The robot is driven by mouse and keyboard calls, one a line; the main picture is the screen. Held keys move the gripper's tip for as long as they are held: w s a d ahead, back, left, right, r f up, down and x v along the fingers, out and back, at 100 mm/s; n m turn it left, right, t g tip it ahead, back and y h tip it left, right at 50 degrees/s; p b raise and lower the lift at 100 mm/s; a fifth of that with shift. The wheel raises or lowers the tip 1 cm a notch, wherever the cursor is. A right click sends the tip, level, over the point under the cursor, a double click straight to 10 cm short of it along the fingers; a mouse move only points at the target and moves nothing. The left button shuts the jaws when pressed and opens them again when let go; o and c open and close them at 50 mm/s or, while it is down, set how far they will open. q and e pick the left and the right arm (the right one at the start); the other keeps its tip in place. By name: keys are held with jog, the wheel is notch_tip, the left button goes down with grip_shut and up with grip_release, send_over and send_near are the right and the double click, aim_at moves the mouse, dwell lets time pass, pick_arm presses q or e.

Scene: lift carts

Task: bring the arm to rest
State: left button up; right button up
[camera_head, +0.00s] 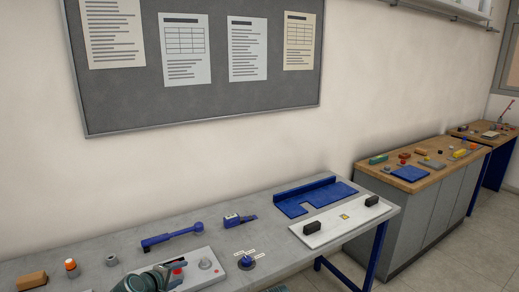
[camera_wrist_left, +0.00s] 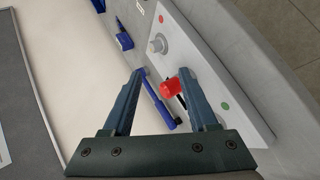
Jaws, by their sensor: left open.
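My left gripper (camera_head: 165,275) is at the bottom of the head view, over the left part of a pale control panel (camera_head: 212,281) on the grey bench. In the left wrist view the jaws (camera_wrist_left: 164,74) are open and empty, fingers spread apart. A red knob on a dark stem (camera_wrist_left: 171,88) shows between and beyond the fingers, by the panel (camera_wrist_left: 200,62); whether a finger touches it, I cannot tell. A grey round knob (camera_wrist_left: 158,44) sits farther along the panel. My right gripper is not clearly in view.
On the bench (camera_head: 110,245) lie a blue wrench-like tool (camera_head: 172,236), a blue block-shaped item (camera_head: 239,220), a round blue-and-black piece (camera_head: 247,261), an orange-topped item (camera_head: 71,266) and a brown block (camera_head: 31,281). A blue fixture (camera_head: 325,192) and white plate (camera_head: 335,225) stand right.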

pick_arm(q)
jog(key=s+d+f+m+g, duration=0.4)
jog(key=d+m, duration=0.1)
jog(key=d, duration=0.3)
jog(key=s+d+f+m+g, duration=0.3)
jog(key=s+d+f+m, duration=0.15)
jog(key=d, duration=0.25)
jog(key=s+d+f+m+g+y, duration=0.1)
jog(key=s+d+m+g+y, duration=0.1)
jog(key=s+m, duration=0.2)
jog(key=s+d+f+m+g+y, duration=0.1)
jog(key=s+m+g+y, duration=0.1)
jog(key=s+m, duration=0.2)
jog(key=s, duration=0.3)
jog(key=shift+d+y+b, duration=0.3)
jog(key=shift+d+b, duration=0.1)
